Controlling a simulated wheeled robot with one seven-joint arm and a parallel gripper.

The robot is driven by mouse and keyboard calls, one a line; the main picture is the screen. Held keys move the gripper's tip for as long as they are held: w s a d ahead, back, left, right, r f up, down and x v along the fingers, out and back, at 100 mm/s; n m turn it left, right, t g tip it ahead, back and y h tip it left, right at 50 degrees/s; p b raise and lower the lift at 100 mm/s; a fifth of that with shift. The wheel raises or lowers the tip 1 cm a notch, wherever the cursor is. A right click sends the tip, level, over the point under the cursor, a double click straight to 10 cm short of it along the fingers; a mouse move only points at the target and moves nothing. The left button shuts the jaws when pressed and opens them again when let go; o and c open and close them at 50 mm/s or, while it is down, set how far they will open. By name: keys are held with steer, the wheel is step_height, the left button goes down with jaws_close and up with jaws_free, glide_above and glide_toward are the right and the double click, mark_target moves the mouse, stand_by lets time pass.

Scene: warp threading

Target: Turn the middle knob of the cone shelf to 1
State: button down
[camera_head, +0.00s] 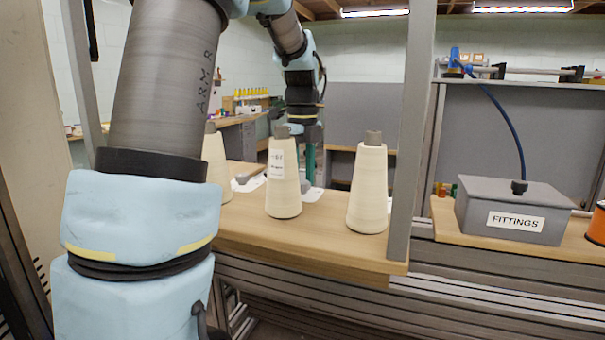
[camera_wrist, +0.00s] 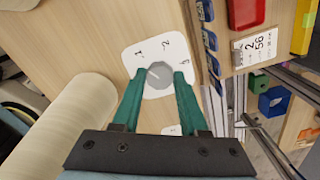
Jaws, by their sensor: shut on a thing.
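A grey round knob (camera_wrist: 159,75) sits on a white plate (camera_wrist: 146,52) marked 1, 2 and 3 in the wrist view. My gripper (camera_wrist: 160,77) has green fingers on either side of this knob and is shut on it. The knob's pointer setting is hard to read. In the head view my gripper (camera_head: 309,160) reaches down behind the cones of the cone shelf (camera_head: 325,225), which partly hide its fingers. A second white plate (camera_wrist: 171,130) shows partly between the fingers, mostly hidden by the gripper body.
Cream yarn cones stand along the shelf: left (camera_head: 214,165), middle (camera_head: 283,185) and right (camera_head: 368,190). One cone (camera_wrist: 62,125) is close to my gripper's left. A grey post (camera_head: 411,130) rises at the shelf's right end. A grey FITTINGS box (camera_head: 510,200) stands beyond it.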

mark_target(302, 182)
stand_by(0.3)
steer(key=shift+c, duration=2.2)
jaws_free()
steer(key=shift+r, duration=3.75)
